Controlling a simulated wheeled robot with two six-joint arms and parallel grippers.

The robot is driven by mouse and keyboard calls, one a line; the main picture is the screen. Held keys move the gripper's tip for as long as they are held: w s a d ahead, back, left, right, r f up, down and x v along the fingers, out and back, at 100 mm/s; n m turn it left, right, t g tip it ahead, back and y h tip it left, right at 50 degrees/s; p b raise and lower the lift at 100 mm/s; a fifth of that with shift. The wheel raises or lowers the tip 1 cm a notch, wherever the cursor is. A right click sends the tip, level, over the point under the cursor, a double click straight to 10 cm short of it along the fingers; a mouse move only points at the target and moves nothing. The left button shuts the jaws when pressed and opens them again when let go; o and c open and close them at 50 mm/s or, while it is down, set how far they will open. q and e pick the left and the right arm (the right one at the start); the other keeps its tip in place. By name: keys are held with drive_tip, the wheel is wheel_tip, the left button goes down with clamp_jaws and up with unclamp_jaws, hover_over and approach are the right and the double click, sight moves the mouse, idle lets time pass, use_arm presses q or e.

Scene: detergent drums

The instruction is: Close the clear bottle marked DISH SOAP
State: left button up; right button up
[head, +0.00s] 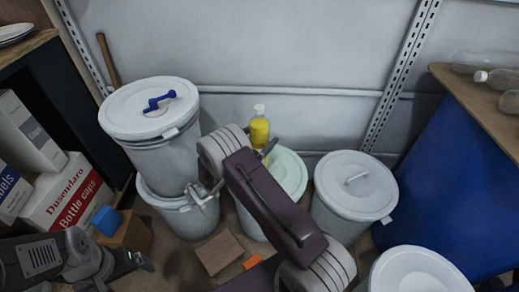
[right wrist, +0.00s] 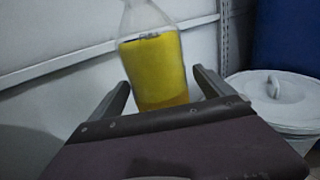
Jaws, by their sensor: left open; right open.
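A clear bottle with a yellow band (head: 260,131) stands upright behind my right arm, by the pale green drum lid; its top looks whitish. Its lower part is hidden in the head view. In the right wrist view the same bottle (right wrist: 158,68) shows a clear neck, cut off by the frame's top edge. My left gripper (head: 143,262) is open and empty at lower left, far from the bottle.
A box printed "Bottle caps" (head: 68,198) stands at left, near a blue block (head: 107,220). White drums stand around, one stacked (head: 155,150) at left, another (head: 355,195) at right. Clear bottles (head: 497,79) lie on the right-hand table. A brown block (head: 220,252) lies on the floor.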

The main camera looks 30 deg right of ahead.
sight(259, 127)
drive_tip(key=shift+r, duration=0.1)
clamp_jaws()
idle(0.3)
wheel_tip(259, 127, up, 4)
drive_tip(key=p, duration=0.2)
drive_tip(key=shift+r+p, duration=0.2)
drive_tip(key=shift+p, duration=0.2)
drive_tip(key=s+d+r+p, duration=0.4)
drive_tip(key=s+d+r, duration=0.2)
drive_tip(key=s, duration=0.3)
drive_tip(key=shift+d+r, duration=0.3)
drive_tip(key=shift+d, duration=0.35)
drive_tip(key=shift+a, duration=0.1)
